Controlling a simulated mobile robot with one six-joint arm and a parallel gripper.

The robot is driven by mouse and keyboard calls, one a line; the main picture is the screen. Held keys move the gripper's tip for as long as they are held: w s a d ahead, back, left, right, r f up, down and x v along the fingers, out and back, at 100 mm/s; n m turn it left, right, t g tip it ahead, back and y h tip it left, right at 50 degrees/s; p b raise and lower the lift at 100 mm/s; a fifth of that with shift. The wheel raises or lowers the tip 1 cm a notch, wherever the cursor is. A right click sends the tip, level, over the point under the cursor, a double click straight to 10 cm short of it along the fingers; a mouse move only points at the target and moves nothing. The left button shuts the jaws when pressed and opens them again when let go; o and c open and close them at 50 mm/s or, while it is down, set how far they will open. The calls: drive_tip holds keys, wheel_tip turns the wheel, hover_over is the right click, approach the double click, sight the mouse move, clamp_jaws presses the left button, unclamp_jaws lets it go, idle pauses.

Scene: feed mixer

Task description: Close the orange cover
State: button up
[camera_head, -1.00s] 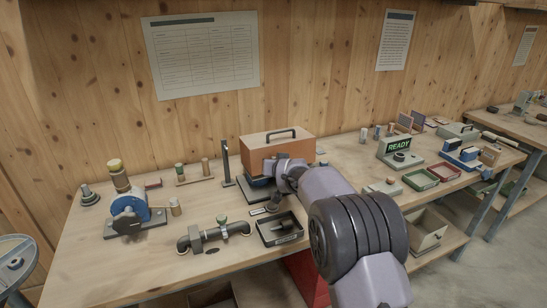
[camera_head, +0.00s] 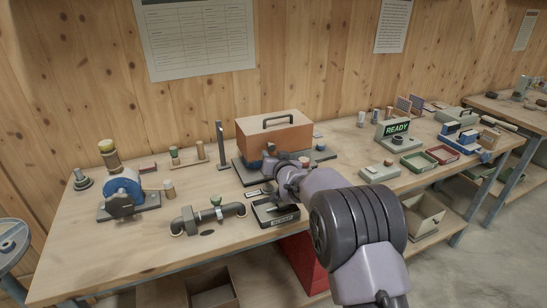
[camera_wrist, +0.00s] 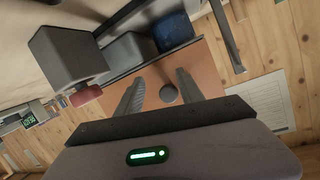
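My wrist hides part of the cover's lower front.
A dark upright post (camera_head: 222,146) stands left of the cover. A black tray (camera_head: 264,214) and a pipe with a valve (camera_head: 190,221) lie in front. A grey block with a red knob (camera_wrist: 85,96) is near my gripper. A READY sign box (camera_head: 396,130) stands to the right.

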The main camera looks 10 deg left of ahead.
drive_tip(key=shift+a+r, duration=0.1)
drive_tip(key=p+v, duration=0.3)
drive_tip(key=v, duration=1.4)
drive_tip(key=shift+s, duration=0.15)
